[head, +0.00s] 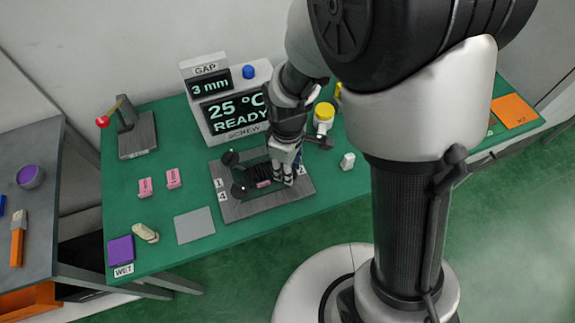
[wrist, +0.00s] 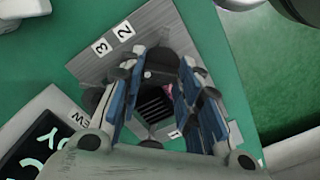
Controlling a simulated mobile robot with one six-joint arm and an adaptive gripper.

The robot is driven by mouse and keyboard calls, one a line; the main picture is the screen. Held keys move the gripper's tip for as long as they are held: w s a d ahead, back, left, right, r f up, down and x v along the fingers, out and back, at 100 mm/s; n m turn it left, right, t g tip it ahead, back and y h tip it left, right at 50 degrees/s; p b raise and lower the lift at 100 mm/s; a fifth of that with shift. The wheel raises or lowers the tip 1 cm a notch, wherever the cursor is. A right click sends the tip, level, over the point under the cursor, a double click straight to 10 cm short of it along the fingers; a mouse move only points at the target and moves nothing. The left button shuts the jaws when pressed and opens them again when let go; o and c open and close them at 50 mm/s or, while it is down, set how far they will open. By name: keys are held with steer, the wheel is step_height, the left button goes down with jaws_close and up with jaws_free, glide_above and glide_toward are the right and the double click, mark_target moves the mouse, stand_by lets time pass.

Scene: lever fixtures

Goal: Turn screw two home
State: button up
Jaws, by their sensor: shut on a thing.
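A grey fixture plate (head: 240,211) lies on the green table, with a dark ribbed block (head: 258,172) in its middle. Dark knobs stand at its left corners, the far-left one (head: 230,158) by label 1 and the near-left one (head: 238,190) by label 4. My gripper (head: 285,178) points down at the plate's right side.
A display (head: 236,112) behind the plate reads "GAP 3 mm" and "25 °C READY". The table's front edge is near.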

steer(key=c, duration=0.3)
